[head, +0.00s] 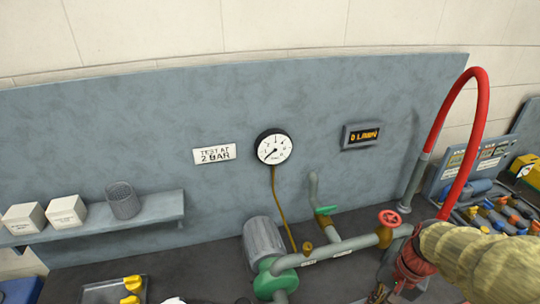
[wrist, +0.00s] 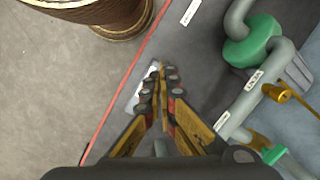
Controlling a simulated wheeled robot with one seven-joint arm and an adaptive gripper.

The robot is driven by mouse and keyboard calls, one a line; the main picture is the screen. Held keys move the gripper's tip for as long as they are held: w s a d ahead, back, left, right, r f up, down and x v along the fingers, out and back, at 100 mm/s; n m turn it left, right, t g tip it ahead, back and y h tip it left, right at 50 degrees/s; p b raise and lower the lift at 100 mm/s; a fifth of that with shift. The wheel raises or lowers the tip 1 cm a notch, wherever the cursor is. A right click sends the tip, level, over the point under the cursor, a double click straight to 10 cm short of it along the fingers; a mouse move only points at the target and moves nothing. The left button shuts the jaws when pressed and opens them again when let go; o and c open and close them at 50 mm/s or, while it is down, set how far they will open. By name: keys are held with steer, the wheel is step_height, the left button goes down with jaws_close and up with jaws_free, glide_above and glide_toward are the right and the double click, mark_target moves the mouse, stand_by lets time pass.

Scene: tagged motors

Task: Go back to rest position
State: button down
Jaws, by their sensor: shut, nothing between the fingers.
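My gripper (wrist: 162,68) shows in the wrist view. Its two yellow-and-black fingers meet at the tips, with nothing held between them. It is over the edge of the dark bench, left of the green pump (wrist: 252,45) and the grey pipe (wrist: 240,110). A pale flat piece (wrist: 133,100) shows beside and partly behind the fingers; I cannot tell what it is. In the head view I cannot make out the gripper clearly.
The head view shows a gauge (head: 274,146), a red-wheeled valve (head: 389,218), a red hose (head: 466,140) and a shelf (head: 150,208). A ribbed yellowish form (head: 475,255) fills the lower right. Floor (wrist: 50,90) is open left of the bench, below a round brown object (wrist: 115,14).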

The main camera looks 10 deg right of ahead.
steer(key=a+r+n+t+h+b, duration=0.2)
steer(key=a+r+n+t, duration=0.2)
steer(key=a+r+n, duration=0.6)
steer(key=a+r, duration=0.3)
steer(key=shift+w+a+t, duration=0.2)
steer(key=shift+w+t, duration=0.05)
steer(key=shift+t, duration=0.15)
steer(key=c, duration=2.6)
jaws_free()
